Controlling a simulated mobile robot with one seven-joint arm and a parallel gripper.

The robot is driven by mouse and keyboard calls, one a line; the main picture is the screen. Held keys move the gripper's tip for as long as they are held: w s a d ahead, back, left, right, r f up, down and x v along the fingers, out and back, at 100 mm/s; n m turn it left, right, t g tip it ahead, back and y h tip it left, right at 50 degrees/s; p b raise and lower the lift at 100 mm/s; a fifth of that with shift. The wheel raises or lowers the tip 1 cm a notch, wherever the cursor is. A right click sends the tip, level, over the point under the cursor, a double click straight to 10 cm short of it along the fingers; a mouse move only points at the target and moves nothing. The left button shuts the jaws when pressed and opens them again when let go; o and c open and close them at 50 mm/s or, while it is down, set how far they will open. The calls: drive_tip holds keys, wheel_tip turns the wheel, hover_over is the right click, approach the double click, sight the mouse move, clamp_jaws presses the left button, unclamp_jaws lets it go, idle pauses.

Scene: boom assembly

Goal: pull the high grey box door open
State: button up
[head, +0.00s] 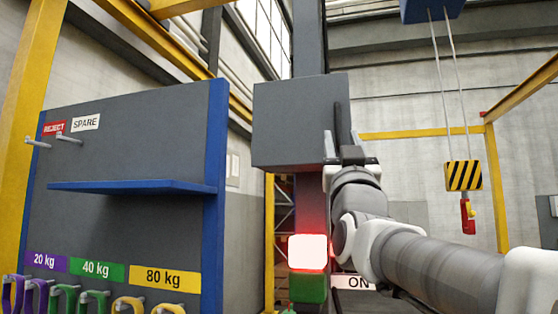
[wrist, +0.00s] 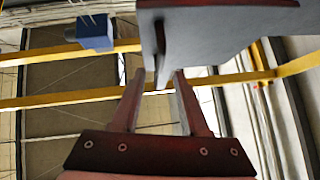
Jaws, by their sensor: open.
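The high grey box (head: 292,122) is mounted on a dark column, and its front looks flat and closed. It also fills the upper right of the wrist view (wrist: 230,38). A dark upright bar handle (head: 342,122) stands at the box's right edge; the wrist view shows it as a narrow bar (wrist: 160,45). My gripper (head: 348,148) is raised at the box's lower right corner. In the wrist view my gripper (wrist: 159,76) is open, with the bar's end appearing between its two fingertips. I cannot tell whether either finger touches the bar.
A grey panel with a blue shelf (head: 135,187) stands at left. A hoist hook block (head: 463,176) hangs at right. Yellow beams cross behind.

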sight(338, 126)
drive_tip(key=p+x, duration=0.2)
drive_tip(key=x, duration=0.4)
drive_tip(key=shift+w+r+p, duration=0.3)
drive_tip(key=shift+p, duration=0.05)
clamp_jaws()
idle(1.1)
